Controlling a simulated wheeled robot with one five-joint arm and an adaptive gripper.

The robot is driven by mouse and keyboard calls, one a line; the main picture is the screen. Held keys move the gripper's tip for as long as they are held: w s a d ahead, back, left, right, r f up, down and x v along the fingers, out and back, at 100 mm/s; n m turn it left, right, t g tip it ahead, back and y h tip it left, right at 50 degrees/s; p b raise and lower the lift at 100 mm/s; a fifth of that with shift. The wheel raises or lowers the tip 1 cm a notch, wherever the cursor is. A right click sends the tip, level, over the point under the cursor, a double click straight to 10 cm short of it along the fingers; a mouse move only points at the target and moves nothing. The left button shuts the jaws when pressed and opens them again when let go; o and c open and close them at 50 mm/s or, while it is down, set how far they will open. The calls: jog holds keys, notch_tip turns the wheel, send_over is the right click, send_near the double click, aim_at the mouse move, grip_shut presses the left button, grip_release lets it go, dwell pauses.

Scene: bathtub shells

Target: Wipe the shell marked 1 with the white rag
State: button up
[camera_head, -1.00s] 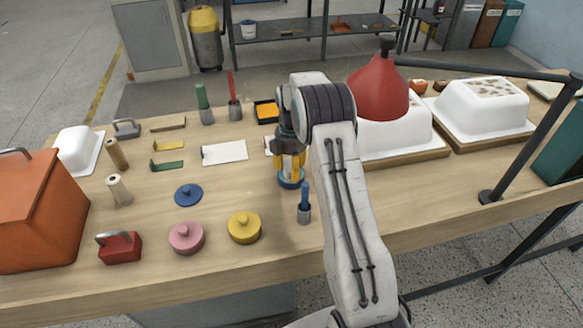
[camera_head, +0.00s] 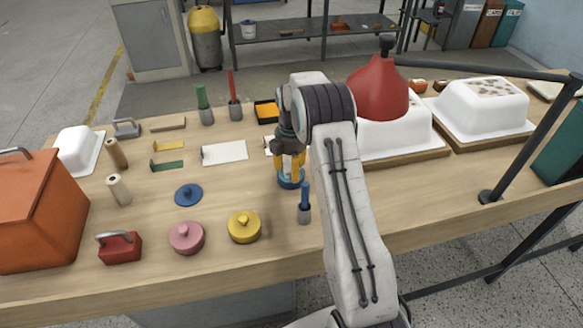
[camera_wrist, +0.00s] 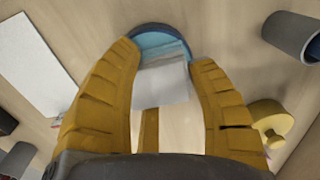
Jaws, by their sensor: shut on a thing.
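My gripper (camera_head: 290,167) has yellow fingers, also seen in the wrist view (camera_wrist: 165,62). They are closed on a teal-blue round thing (camera_wrist: 158,40) with a pale grey-white block-like part between the fingertips. In the head view it shows low at the fingertips, over or on the table. A flat white sheet (camera_head: 225,152), perhaps the rag, lies left of my gripper and shows at the left of the wrist view (camera_wrist: 30,65). One white shell (camera_head: 400,135) is partly hidden by a red hood. Another shell (camera_head: 485,108), brown-stained on top, stands farther right. I cannot read a number on either.
A blue-handled tool in a grey cup (camera_head: 304,212) stands close right of my gripper. Blue (camera_head: 188,194), pink (camera_head: 186,238) and yellow (camera_head: 244,227) knobbed discs lie front left. An orange box (camera_head: 38,215) fills the left edge. A dark rail (camera_head: 540,140) crosses the right.

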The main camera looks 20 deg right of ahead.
jog(key=shift+r+p, duration=2.45)
jog(key=shift+r, duration=1)
jog(key=shift+r, duration=0.2)
